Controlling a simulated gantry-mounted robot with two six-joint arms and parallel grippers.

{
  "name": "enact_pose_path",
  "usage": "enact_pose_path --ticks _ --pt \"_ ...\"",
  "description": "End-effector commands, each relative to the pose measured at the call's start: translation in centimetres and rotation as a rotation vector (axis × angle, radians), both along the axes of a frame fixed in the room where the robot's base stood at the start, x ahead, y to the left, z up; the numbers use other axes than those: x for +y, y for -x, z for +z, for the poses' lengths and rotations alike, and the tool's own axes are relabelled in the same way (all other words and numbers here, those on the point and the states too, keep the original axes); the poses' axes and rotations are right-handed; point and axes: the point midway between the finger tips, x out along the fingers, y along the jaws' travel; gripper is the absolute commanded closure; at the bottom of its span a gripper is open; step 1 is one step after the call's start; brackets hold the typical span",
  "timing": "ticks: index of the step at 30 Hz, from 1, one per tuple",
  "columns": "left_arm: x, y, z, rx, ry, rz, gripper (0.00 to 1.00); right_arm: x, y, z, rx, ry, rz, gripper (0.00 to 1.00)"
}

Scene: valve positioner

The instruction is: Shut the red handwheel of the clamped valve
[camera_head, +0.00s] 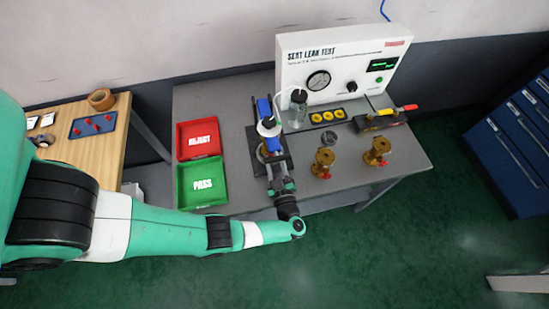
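A clamp fixture (284,159) with blue jaws and a dark base stands near the middle of the grey bench. A small brass-coloured part (262,150) shows between its jaws, and I take it to be the clamped valve. Its red handwheel cannot be made out and seems hidden behind my gripper. My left arm comes in from the left and bends up to the fixture. My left gripper (276,168) is at the front of the fixture, pointing at the clamped part. Its fingertips are too small to tell open from shut, or contact. My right gripper is out of view.
Two loose brass valves (323,160) with red handwheels stand right of the fixture. The red REJECT tray (216,151) and green PASS tray (219,197) lie left. The white seat leak test panel (300,50) stands behind, with a clear jar (298,108) before it.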

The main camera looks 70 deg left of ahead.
Motion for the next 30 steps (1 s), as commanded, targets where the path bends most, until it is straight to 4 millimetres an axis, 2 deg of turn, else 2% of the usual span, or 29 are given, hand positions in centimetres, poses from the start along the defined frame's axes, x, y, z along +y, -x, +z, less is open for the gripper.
enact_pose_path --ticks 17,18,21,23,30 --pt "0.0 -0.01 -0.01 0.035 -0.005 0.0 1.0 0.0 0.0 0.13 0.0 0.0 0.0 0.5" --pt "0.0 -0.01 -0.01 0.034 -0.005 0.0 0.53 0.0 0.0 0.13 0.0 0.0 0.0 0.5" --pt "0.0 -0.01 -0.01 0.034 -0.005 0.0 0.35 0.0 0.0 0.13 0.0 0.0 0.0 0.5" --pt "0.0 -0.01 -0.01 0.034 -0.005 0.0 0.28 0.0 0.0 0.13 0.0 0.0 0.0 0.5" --pt "-0.01 0.0 -0.01 0.034 -0.005 0.0 0.28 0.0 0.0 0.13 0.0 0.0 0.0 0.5"
